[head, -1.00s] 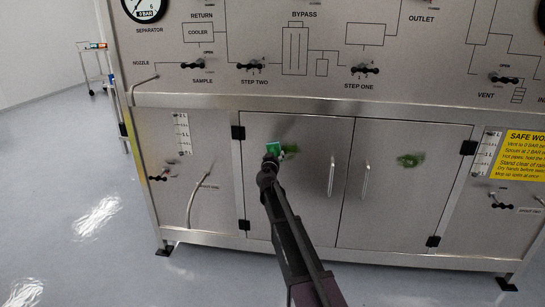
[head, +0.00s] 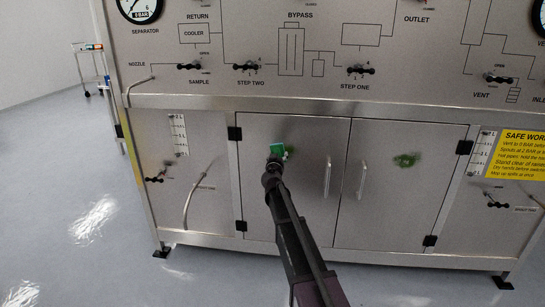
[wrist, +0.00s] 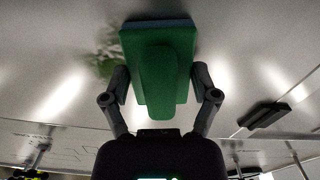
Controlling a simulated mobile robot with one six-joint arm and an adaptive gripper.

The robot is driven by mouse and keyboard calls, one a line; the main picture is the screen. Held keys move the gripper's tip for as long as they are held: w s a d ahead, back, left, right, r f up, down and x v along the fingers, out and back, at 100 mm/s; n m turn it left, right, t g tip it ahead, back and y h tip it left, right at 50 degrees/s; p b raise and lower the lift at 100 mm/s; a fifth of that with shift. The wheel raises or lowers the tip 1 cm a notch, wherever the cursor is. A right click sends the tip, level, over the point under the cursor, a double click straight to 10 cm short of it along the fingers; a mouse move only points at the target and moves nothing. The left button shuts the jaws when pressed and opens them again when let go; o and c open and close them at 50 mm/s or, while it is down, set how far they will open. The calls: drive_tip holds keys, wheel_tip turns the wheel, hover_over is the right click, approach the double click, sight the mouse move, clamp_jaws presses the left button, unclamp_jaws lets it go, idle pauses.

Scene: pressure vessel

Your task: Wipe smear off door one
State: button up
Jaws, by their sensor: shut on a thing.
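My gripper (head: 275,162) is shut on the handle of a green wiper (wrist: 165,75) with a grey pad along one edge. In the head view the wiper (head: 278,148) is at the upper part of the left cabinet door (head: 310,200). The pad looks against or very near the door; contact is not certain. A dark green smear (wrist: 104,62) shows beside the wiper in the wrist view. In the head view little of it shows, as the wiper and gripper cover the spot. The right door (head: 385,205) bears another green smear (head: 407,160). No door number is readable.
Two upright door handles (head: 327,178) (head: 361,178) stand out at the middle seam. A steel ledge (head: 300,103) runs above the doors, with valve levers (head: 361,69) on the panel over it. A hose (head: 199,190) hangs at left. The floor in front is clear.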

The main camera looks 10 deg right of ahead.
sight(290, 153)
drive_tip(key=shift+s+d, duration=0.2)
drive_tip(key=shift+d, duration=0.3)
drive_tip(key=shift+d, duration=0.1)
drive_tip(key=shift+s+d, duration=0.25)
drive_tip(key=shift+d, duration=0.7)
drive_tip(key=shift+s+d, duration=0.2)
drive_tip(key=shift+d, duration=0.75)
drive_tip(key=shift+s+d, duration=0.25)
drive_tip(key=shift+d, duration=0.35)
drive_tip(key=shift+s+d, duration=0.2)
drive_tip(key=shift+d, duration=0.45)
drive_tip(key=shift+s+d, duration=0.25)
drive_tip(key=shift+d, duration=0.35)
drive_tip(key=shift+w, duration=0.2)
drive_tip(key=shift+w+a, duration=0.25)
drive_tip(key=shift+a, duration=0.7)
drive_tip(key=shift+w+a, duration=0.25)
drive_tip(key=shift+a, duration=0.7)
drive_tip(key=shift+a, duration=0.1)
